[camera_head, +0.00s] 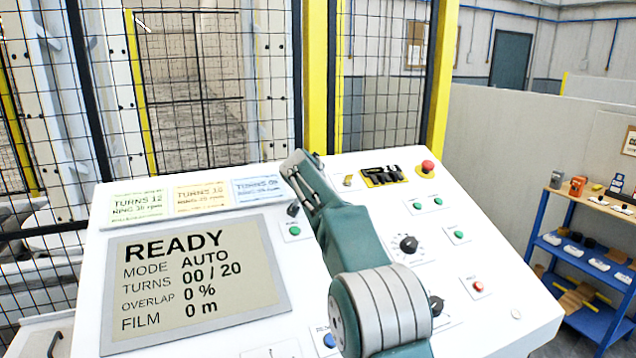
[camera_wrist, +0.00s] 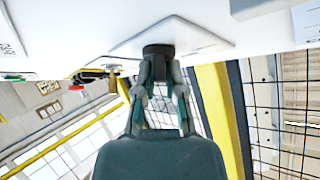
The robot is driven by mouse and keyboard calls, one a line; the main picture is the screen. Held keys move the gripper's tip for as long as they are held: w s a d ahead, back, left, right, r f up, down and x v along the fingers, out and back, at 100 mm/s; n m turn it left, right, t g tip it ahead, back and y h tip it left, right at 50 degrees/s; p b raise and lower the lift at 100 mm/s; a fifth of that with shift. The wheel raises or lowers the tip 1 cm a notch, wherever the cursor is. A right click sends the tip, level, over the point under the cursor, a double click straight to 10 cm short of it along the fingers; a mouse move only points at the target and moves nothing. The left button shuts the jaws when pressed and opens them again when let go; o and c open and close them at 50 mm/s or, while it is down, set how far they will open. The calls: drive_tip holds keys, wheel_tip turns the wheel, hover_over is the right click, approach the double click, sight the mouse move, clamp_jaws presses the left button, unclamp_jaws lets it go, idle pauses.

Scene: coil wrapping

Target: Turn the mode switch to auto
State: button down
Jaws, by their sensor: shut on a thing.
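The white control panel (camera_head: 420,195) has a screen (camera_head: 195,275) reading READY, MODE AUTO, TURNS 00 / 20, OVERLAP 0 %, FILM 0 m. My gripper (camera_head: 298,165) is at the panel's upper middle. In the wrist view, my gripper (camera_wrist: 160,62) is shut on a dark round knob, the mode switch (camera_wrist: 158,48), in front of a pale plate on the panel. In the head view, my arm hides this part of the panel, and I cannot make out the knob or its pointer. No label beside it is legible.
Two black knobs (camera_head: 408,244) (camera_head: 436,306) and several green buttons lie right of my arm. A red emergency stop (camera_head: 428,167) is at the top right. Three setting cards (camera_head: 200,197) sit above the screen. Mesh fencing (camera_head: 215,90) stands behind; a blue shelf (camera_head: 590,265) is at right.

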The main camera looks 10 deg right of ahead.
drive_tip(key=shift+a+f, duration=0.1)
drive_tip(key=shift+f, duration=0.45)
drive_tip(key=c, duration=0.7)
unclamp_jaws()
drive_tip(key=shift+a+r, duration=0.1)
drive_tip(key=shift+r, duration=0.1)
drive_tip(key=shift+s+a+r, duration=0.15)
drive_tip(key=shift+s+r, duration=0.1)
drive_tip(key=shift+r, duration=0.05)
drive_tip(key=v, duration=1.1)
drive_tip(key=shift+a+f, duration=0.15)
drive_tip(key=shift+f, duration=0.05)
